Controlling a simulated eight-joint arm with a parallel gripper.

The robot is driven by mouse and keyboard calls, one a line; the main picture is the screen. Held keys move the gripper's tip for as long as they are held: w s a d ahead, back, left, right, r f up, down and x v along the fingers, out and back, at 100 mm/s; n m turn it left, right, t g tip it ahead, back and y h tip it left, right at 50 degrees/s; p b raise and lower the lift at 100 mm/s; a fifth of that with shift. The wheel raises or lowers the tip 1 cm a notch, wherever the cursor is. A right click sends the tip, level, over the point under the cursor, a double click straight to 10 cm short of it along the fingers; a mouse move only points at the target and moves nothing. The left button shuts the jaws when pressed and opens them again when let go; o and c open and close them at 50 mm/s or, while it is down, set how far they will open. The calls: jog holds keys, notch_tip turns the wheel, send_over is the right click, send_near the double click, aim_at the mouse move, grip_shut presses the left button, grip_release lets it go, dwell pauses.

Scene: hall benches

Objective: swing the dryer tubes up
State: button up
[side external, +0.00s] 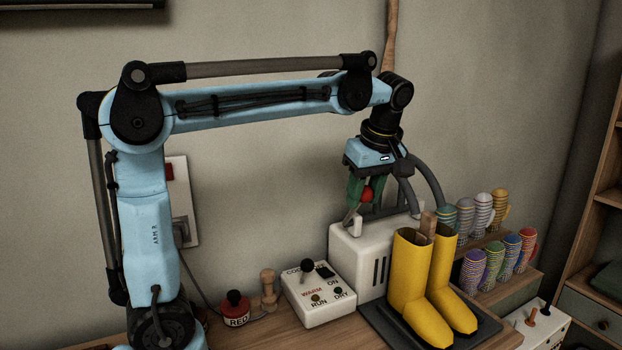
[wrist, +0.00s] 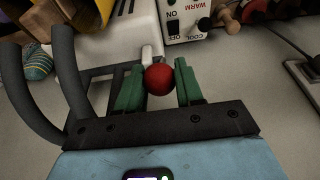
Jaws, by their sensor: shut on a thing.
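The boot dryer is a white box (side external: 345,255) on the bench by the wall. Its grey curved tubes (side external: 432,185) stand up and arch behind and right of my gripper; in the wrist view the tubes (wrist: 72,75) curve at the left. A red ball knob (side external: 367,195) sits at the top left of the dryer, beside a pale post (wrist: 147,53). My gripper (side external: 361,192) points down with its green fingers on either side of the red knob, shut on it. In the wrist view the knob (wrist: 158,79) sits between the fingertips. The tubes' lower ends are partly hidden.
Yellow boots (side external: 411,270) stand on a dark tray in front of the dryer. Striped mittens (side external: 475,270) stand on a stepped rack at right.

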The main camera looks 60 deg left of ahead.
jog(key=shift+a+r, duration=0.1)
jog(key=shift+a, duration=0.1)
jog(key=shift+a+r, duration=0.45)
jog(key=shift+a, duration=0.4)
jog(key=shift+a, duration=0.15)
jog(key=shift+a+r, duration=0.35)
jog(key=shift+a, duration=0.7)
jog(key=shift+a+r, duration=0.1)
jog(key=shift+a, duration=0.85)
jog(key=o, duration=0.8)
jog(key=shift+c, duration=0.2)
